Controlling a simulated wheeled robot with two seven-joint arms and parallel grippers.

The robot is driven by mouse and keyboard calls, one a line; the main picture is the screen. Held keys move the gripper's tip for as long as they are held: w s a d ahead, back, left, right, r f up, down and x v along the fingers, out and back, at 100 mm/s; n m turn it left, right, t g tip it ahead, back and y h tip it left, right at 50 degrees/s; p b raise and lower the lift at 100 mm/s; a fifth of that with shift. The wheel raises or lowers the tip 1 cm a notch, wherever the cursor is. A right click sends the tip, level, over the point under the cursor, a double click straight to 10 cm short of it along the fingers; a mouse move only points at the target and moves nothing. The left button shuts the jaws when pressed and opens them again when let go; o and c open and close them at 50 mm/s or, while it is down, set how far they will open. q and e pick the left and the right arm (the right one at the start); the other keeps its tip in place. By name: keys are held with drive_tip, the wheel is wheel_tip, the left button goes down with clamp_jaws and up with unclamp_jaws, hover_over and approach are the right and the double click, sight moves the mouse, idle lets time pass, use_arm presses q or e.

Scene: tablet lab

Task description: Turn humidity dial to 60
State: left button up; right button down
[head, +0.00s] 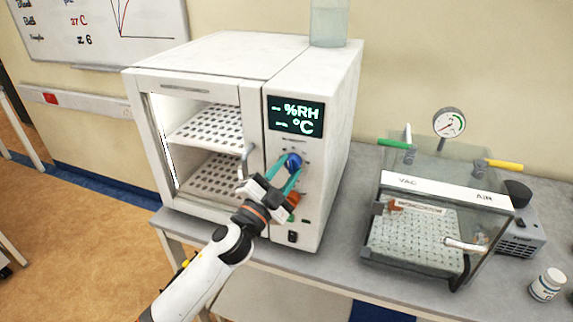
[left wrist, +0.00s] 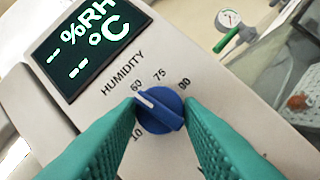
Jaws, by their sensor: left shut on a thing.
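The blue humidity dial (left wrist: 172,120) sits on the white front panel of the chamber, and it also shows in the head view (head: 294,162). Its white pointer mark points to the upper left, close to the 60 label and a little toward the lower-number side. The 75 and 90 labels lie further around to the right. My left gripper (head: 281,173) is shut on the dial, with a teal finger on each side of it in the left wrist view (left wrist: 158,125). The display (head: 296,116) above shows dashes before %RH and °C. My right gripper is not in view.
The chamber's shelves (head: 208,128) show left of the panel. An orange knob (head: 293,199) sits below the dial, close to my left gripper. A clear vacuum box (head: 425,235) with a gauge (head: 449,122) stands right on the grey bench. A white bottle (head: 547,284) stands further right.

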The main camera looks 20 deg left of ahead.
use_arm(q)
drive_tip(key=shift+a+r+m+g+h+p, duration=0.1)
drive_tip(key=shift+m+g+h+p, duration=0.2)
drive_tip(key=shift+m+p, duration=0.65)
drive_tip(key=shift+m+b, duration=0.3)
drive_tip(key=shift+m, duration=0.05)
drive_tip(key=o, duration=1)
drive_tip(key=shift+c, duration=0.2)
drive_tip(key=shift+s+a+f, duration=0.1)
drive_tip(key=shift+s+f, duration=0.2)
drive_tip(key=shift+s, duration=0.05)
drive_tip(key=b+v, duration=0.5)
drive_tip(key=v, duration=0.6)
drive_tip(key=shift+r, duration=0.15)
